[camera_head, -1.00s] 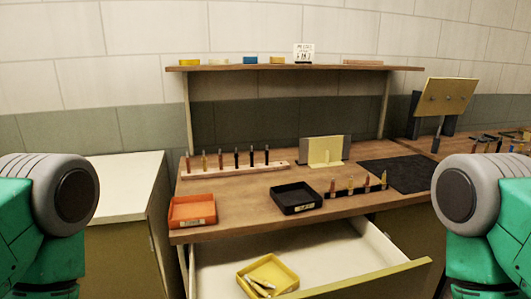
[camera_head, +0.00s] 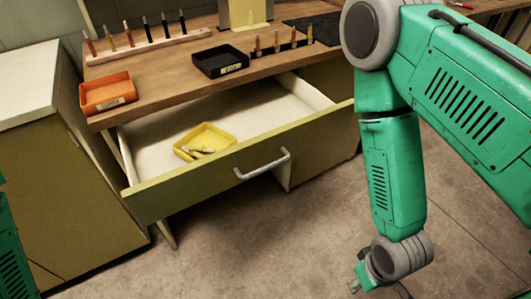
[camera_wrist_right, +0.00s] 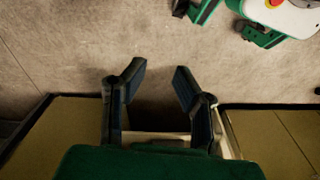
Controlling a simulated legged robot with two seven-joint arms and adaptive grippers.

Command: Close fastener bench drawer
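The bench drawer (camera_head: 250,172) is pulled out below the wooden worktop in the head view. Its olive front has a grey bar handle (camera_head: 263,164). A yellow tray (camera_head: 205,141) with small pieces in it sits inside the drawer. My right gripper (camera_head: 362,284) is low over the floor, right of the drawer front and apart from the handle. In the right wrist view my right gripper (camera_wrist_right: 158,80) is open, with nothing between its fingers. My left gripper is not in view; only a bit of green arm shows at the left edge.
On the worktop (camera_head: 165,85) stand an orange tray (camera_head: 107,92), a black tray (camera_head: 220,60) and a rack of upright tools (camera_head: 150,43). A cabinet (camera_head: 75,190) stands close on the left. The floor (camera_head: 270,245) before the drawer is clear.

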